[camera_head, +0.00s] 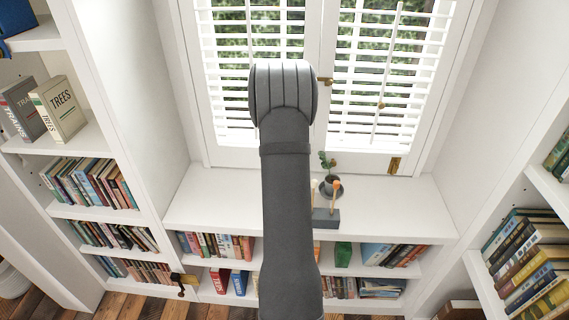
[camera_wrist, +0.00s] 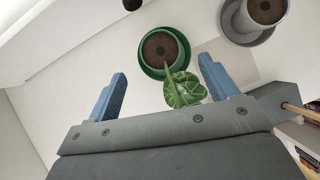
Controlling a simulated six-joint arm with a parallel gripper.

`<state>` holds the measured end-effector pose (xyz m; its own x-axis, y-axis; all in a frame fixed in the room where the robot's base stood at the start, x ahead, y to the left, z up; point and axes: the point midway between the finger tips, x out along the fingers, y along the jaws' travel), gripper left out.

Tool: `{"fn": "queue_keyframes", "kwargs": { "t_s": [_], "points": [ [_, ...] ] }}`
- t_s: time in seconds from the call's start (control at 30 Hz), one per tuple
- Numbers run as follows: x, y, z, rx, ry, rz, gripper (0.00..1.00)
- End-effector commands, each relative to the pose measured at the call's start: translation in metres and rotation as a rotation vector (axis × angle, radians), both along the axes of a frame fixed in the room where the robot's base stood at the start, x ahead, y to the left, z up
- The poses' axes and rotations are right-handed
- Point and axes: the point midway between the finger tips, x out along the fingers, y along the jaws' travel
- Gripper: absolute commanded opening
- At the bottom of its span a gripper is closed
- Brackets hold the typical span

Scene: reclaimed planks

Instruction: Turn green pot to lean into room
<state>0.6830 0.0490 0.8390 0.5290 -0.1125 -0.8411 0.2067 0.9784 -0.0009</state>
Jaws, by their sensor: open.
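The green pot (camera_wrist: 146,66) shows in the wrist view, seen from above, with dark soil and a green rim or saucer around it. A light-veined green leaf (camera_wrist: 183,90) reaches from it toward the lower right of that view, between the fingers. My gripper (camera_wrist: 162,66) is open, its two blue fingers apart on either side of the leaf and short of the pot; I see no contact. In the head view my arm covers the green pot and the gripper.
A grey pot (camera_wrist: 235,31) stands right of the green one; it also shows with a plant in the head view (camera_head: 330,191). Shuttered windows (camera_head: 388,75) stand behind the white sill (camera_head: 215,205). Bookshelves flank it.

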Motion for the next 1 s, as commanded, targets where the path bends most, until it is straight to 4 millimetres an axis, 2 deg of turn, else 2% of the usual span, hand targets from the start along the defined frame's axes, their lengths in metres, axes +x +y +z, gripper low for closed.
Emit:
{"fn": "queue_keyframes", "kwargs": {
  "t_s": [0.3, 0.5, 0.7, 1.0],
  "points": [
    [-0.030, 0.007, 0.050, 0.002, -0.004, -0.001, 0.79],
    [-0.044, 0.009, 0.071, 0.001, -0.001, 0.000, 0.79],
    [-0.049, 0.011, 0.079, 0.001, -0.001, 0.001, 0.79],
    [-0.050, 0.011, 0.079, 0.001, 0.000, 0.001, 0.79]
  ]
}}
